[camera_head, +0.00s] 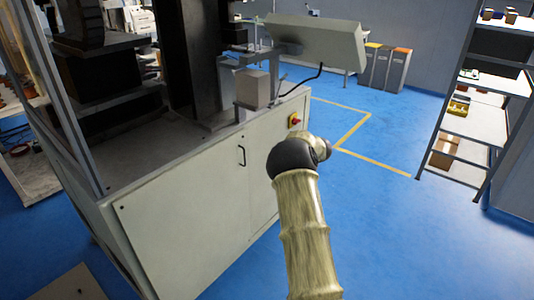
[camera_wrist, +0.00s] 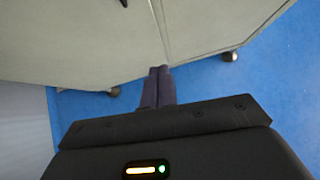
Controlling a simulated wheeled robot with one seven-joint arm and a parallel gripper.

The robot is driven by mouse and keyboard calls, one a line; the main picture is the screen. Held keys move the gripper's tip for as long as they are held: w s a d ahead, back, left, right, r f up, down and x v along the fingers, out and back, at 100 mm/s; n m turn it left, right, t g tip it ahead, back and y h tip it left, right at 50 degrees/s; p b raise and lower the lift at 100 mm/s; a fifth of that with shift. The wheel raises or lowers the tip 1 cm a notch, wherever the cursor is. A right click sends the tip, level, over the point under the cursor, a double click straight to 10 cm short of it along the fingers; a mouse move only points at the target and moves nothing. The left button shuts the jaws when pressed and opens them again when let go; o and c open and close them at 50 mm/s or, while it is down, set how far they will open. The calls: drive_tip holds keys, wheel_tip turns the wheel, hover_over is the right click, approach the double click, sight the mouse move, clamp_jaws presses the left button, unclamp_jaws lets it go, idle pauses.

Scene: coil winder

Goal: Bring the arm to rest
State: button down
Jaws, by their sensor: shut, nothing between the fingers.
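My arm (camera_head: 305,225) rises from the bottom of the head view, in a pale sleeve with a dark joint (camera_head: 293,157) at its top. It stands in front of the machine cabinet's door side. In the wrist view my gripper (camera_wrist: 159,71) is shut, its two dark fingers side by side with nothing between them. The fingers point toward the lower edge of the pale cabinet (camera_wrist: 90,40) and the blue floor. The gripper cannot be made out in the head view.
Shelves (camera_head: 470,125) stand at the right. Blue floor (camera_head: 390,220) between them is free. Bins (camera_head: 385,67) stand far back.

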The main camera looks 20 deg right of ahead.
wheel_tip(320, 180, up, 8)
drive_tip(key=a+m+t+h, duration=0.1)
drive_tip(key=m+t+h, duration=0.2)
drive_tip(key=m, duration=0.8)
drive_tip(key=s+a+r+m+h, duration=0.25)
drive_tip(key=s+m, duration=0.45)
drive_tip(key=m, duration=0.4)
drive_tip(key=s+a+f+m+g+y, duration=0.1)
drive_tip(key=s+a+f+m+g, duration=0.15)
drive_tip(key=s+a+m, duration=0.55)
drive_tip(key=s+a+f+m+g, duration=0.1)
drive_tip(key=s+a+m+g, duration=0.25)
drive_tip(key=s, duration=0.85)
drive_tip(key=s+a+f+m+g+y, duration=0.1)
drive_tip(key=s+a+f+m+g, duration=0.1)
drive_tip(key=s+a+m, duration=0.7)
drive_tip(key=s+d+r+p, duration=0.1)
drive_tip(key=r+p, duration=0.7)
drive_tip(key=s+d+r+n+p, duration=0.1)
drive_tip(key=d+r+p, duration=0.1)
drive_tip(key=r+p, duration=0.7)
drive_tip(key=shift+s+g, duration=0.25)
drive_tip(key=shift+g, duration=0.05)
drive_tip(key=shift+d+n, duration=0.1)
drive_tip(key=shift+n, duration=0.15)
